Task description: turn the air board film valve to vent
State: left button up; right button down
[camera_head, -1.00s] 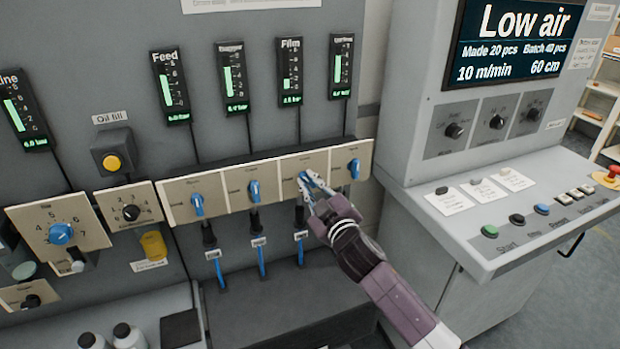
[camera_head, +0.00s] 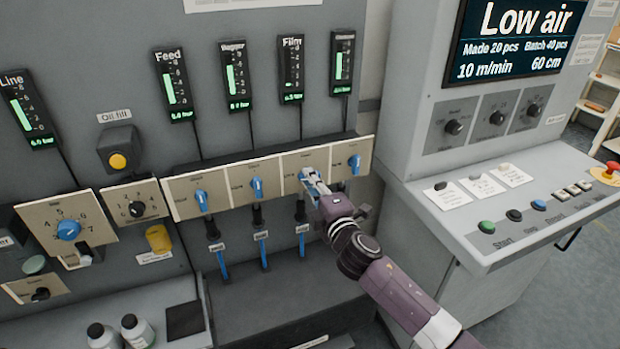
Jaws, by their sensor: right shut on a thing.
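The air board (camera_head: 230,199) is a beige strip with a row of blue valve knobs. The film valve (camera_head: 305,172) is the third knob from the left, in line below the gauge marked Film (camera_head: 291,70). My right gripper (camera_head: 312,180) is shut on this blue knob, and its fingers hide much of it, so its exact angle is hard to tell. The Film gauge shows a short green bar, lower than its neighbours. My left gripper is not in view.
Other blue knobs sit close by, at left (camera_head: 257,187) and right (camera_head: 354,163). Blue hoses (camera_head: 262,250) hang below the board. The control console (camera_head: 500,205) with its "Low air" screen (camera_head: 510,40) stands at the right. Bottles (camera_head: 103,335) stand at lower left.

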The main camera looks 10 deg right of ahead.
jog(key=shift+f+n, duration=0.1)
jog(key=shift+n, duration=0.4)
jog(key=c, duration=1.9)
grip_release()
jog(key=shift+c, duration=0.2)
jog(key=shift+s, duration=0.1)
jog(key=v, duration=1.2)
